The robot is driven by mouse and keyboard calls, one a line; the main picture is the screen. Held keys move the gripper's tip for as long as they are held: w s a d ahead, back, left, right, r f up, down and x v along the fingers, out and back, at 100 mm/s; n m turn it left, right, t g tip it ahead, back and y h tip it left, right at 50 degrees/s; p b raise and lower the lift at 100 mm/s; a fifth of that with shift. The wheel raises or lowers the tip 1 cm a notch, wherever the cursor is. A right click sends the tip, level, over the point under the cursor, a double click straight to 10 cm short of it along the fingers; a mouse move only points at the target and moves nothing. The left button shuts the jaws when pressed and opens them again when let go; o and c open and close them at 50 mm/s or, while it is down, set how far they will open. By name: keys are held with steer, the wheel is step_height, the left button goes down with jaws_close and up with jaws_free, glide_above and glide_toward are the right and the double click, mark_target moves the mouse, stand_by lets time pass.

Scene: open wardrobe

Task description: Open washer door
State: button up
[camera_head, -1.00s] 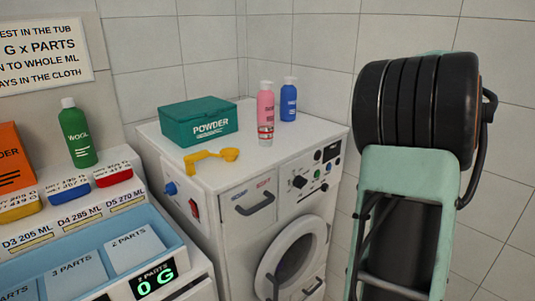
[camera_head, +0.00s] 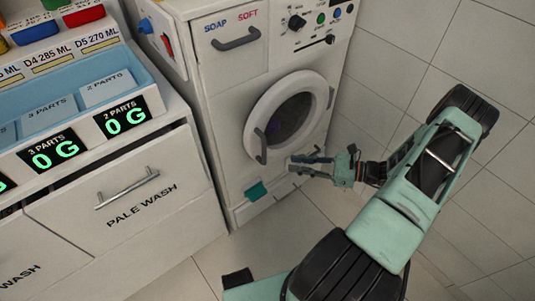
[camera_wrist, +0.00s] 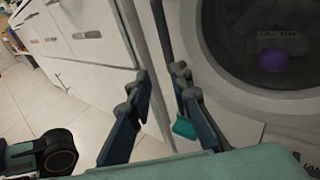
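The washer (camera_head: 225,100) stands at the centre of the head view. Its round door (camera_head: 256,112) has a white ring, dark glass and a dark curved handle (camera_head: 261,147) on the left side. The door looks closed. My gripper (camera_head: 291,164) is low in front of the door, just right of the handle and apart from it in the picture. Its two fingers are parted with nothing seen between them. In the wrist view my gripper (camera_wrist: 137,25) also shows parted fingers; the door's ring (camera_wrist: 208,60) and a purple item (camera_wrist: 272,61) behind the glass are at right. The handle cannot be made out there.
A teal piece (camera_head: 257,190) is at the washer's lower front. A drawer cabinet (camera_head: 150,225) with a bar handle stands left of the washer. A tiled wall (camera_head: 430,60) is at right. The floor (camera_head: 215,245) in front is mostly open.

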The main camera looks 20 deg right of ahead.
mark_target(264, 151)
steer(key=w+a, duration=0.2)
steer(key=a, duration=0.1)
steer(key=w+a+t, duration=0.1)
steer(key=w+a, duration=0.2)
steer(key=w+a+r+m+t, duration=0.1)
steer(key=w+a, duration=0.1)
steer(key=a, duration=0.1)
steer(key=shift+w+a+y+b, duration=0.1)
steer(key=shift+w+y+b, duration=0.2)
steer(key=shift+b, duration=0.1)
jaws_close()
